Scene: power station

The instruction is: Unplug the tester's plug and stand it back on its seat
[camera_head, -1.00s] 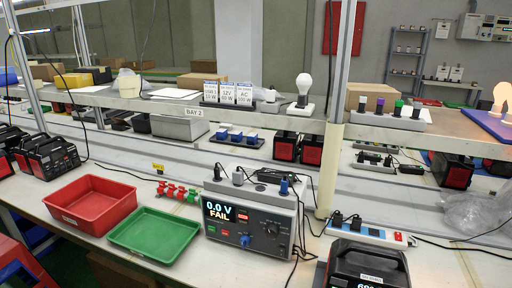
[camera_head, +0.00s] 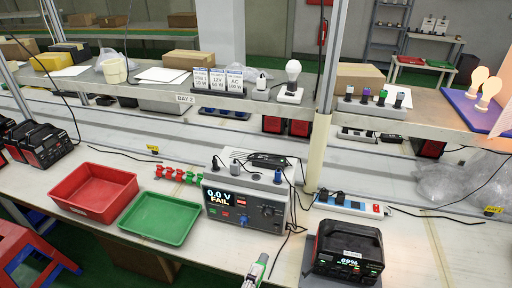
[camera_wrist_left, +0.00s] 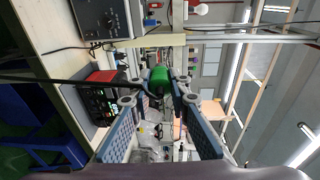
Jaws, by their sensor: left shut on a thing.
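The tester (camera_head: 243,205) is a grey box on the bench, its screen reading 0.0 V FAIL. On its top are a grey plug (camera_head: 236,167), a blue plug (camera_head: 278,177) and a black piece (camera_head: 268,160). My left gripper (camera_head: 256,271) shows small at the bottom edge, in front of the tester and apart from it. In the left wrist view, my left gripper (camera_wrist_left: 161,90) is shut on a green plug (camera_wrist_left: 158,78) with a black cable. Which plug seat is empty cannot be told. My right gripper is not in view.
A black power station (camera_head: 345,250) showing 69% stands right of the tester. A white power strip (camera_head: 348,205) lies behind it. A red tray (camera_head: 97,197) and a green tray (camera_head: 160,219) lie to the left. A shelf (camera_head: 150,91) with bulbs and cards runs above the bench.

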